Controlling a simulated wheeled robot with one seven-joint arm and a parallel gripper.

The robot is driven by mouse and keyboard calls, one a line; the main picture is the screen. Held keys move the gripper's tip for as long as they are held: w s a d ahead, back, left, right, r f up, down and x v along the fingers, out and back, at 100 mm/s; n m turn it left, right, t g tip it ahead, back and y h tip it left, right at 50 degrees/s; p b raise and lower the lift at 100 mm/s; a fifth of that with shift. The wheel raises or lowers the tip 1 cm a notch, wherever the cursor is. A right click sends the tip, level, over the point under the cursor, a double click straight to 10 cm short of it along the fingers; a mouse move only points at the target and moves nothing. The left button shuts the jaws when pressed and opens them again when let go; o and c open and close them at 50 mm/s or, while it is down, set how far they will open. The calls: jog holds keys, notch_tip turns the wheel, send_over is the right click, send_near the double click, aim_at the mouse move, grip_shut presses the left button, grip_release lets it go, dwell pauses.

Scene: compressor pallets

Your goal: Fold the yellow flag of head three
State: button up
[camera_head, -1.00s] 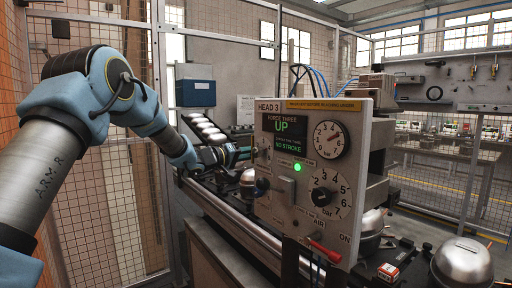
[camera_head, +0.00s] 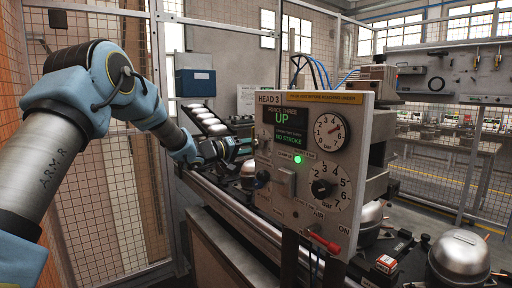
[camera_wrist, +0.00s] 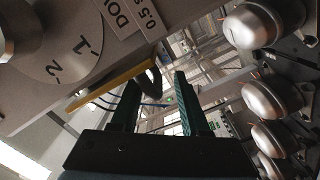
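The head three panel (camera_head: 317,170) is a grey box with dials, a green lamp and a screen reading UP. In the wrist view a yellow bar (camera_wrist: 112,82), which looks like the flag, runs along the edge of the grey panel (camera_wrist: 60,50). A dark piece shows at its far end. My gripper (camera_wrist: 157,82) has its two dark green fingers apart, with that dark piece seen between the fingertips. I cannot tell whether they touch it. In the head view my gripper (camera_head: 238,148) is at the panel's left edge, its tips partly hidden behind the panel.
Silver compressor domes (camera_head: 460,258) stand on the line at the right, and several show close beside my gripper in the wrist view (camera_wrist: 270,97). A red handle (camera_head: 323,242) sticks out low on the panel. Mesh fencing (camera_head: 100,190) stands behind my arm.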

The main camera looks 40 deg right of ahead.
jog(key=shift+r, duration=0.1)
jog(key=w+a+b, duration=0.1)
jog(key=a+b, duration=0.3)
jog(key=a, duration=0.6)
jog(key=shift+a, duration=0.4)
jog(key=shift+w, duration=0.1)
